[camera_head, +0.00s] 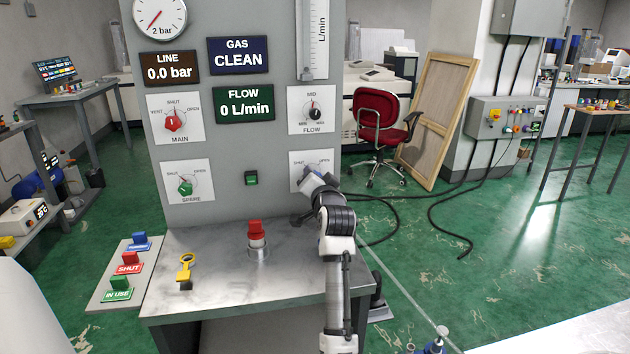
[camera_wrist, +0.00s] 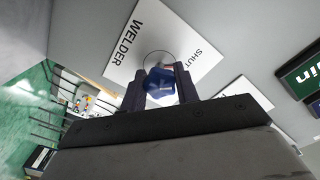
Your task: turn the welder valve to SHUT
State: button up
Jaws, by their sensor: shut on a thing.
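The welder valve is a blue knob (camera_wrist: 161,84) on a white plate (camera_wrist: 128,45) marked WELDER and SHUT in the wrist view. My gripper (camera_wrist: 160,76) has one finger on each side of the knob and is shut on it. The knob's pointer is hidden, so its setting cannot be read. In the head view, the plate (camera_head: 327,158) sits at the lower right of the grey panel, with my gripper (camera_head: 307,172) against it, covering most of the knob and the lettering.
The panel also holds a red MAIN knob (camera_head: 173,123), a green SPARE knob (camera_head: 185,187) and a black FLOW knob (camera_head: 315,114) just above. Coloured tags (camera_head: 128,263) lie left.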

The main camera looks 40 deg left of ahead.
jog(key=shift+n, duration=0.5)
jog(key=o, duration=1)
jog(key=shift+c, duration=0.2)
jog(key=b+v, duration=0.3)
jog(key=v, duration=1)
jog(key=shift+s+d, duration=0.2)
jog(key=shift+d, duration=0.2)
